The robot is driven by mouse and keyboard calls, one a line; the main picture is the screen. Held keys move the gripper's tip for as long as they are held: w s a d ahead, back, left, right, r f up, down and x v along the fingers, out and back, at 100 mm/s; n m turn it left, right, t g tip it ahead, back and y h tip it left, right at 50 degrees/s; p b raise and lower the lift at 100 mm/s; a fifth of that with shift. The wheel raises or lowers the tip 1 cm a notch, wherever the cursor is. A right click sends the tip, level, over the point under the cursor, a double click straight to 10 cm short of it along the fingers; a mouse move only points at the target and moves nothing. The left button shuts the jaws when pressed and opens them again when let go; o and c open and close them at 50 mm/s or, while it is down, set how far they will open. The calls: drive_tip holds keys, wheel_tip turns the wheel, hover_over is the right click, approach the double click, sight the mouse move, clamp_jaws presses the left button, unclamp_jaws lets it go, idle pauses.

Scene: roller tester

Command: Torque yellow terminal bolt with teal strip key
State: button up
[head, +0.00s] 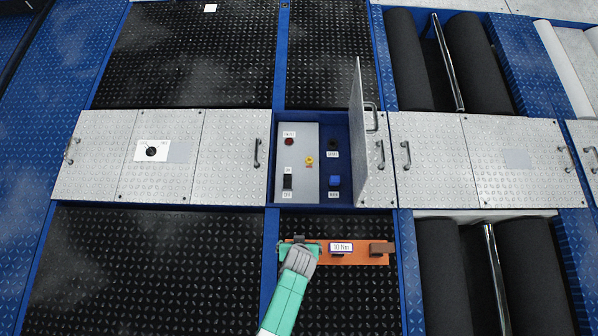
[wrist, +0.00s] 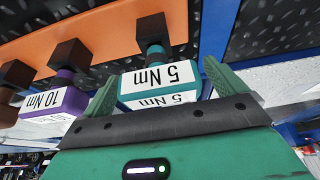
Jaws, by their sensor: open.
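The yellow terminal bolt (head: 309,160) is in an open recessed box, on a light grey panel (head: 300,187). The teal strip key (wrist: 160,78), labelled 5 Nm, hangs at an orange rack (wrist: 110,32) with a dark block above it. My gripper (wrist: 160,85) is open, with one finger on each side of the teal key's labelled body. I cannot tell whether the fingers touch it. In the head view my gripper (head: 300,250) is at the rack's left end and hides most of the teal key.
A purple-strip 10 Nm key (wrist: 66,98) hangs beside the teal one, and a brown key (head: 380,248) is at the rack's right end. The box's metal door (head: 358,140) stands open on its right. The panel holds a red button (head: 289,141) and a black switch (head: 287,182).

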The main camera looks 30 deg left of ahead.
drive_tip(key=c, duration=1.2)
wheel_tip(320, 180, up, 10)
drive_tip(key=p, duration=0.5)
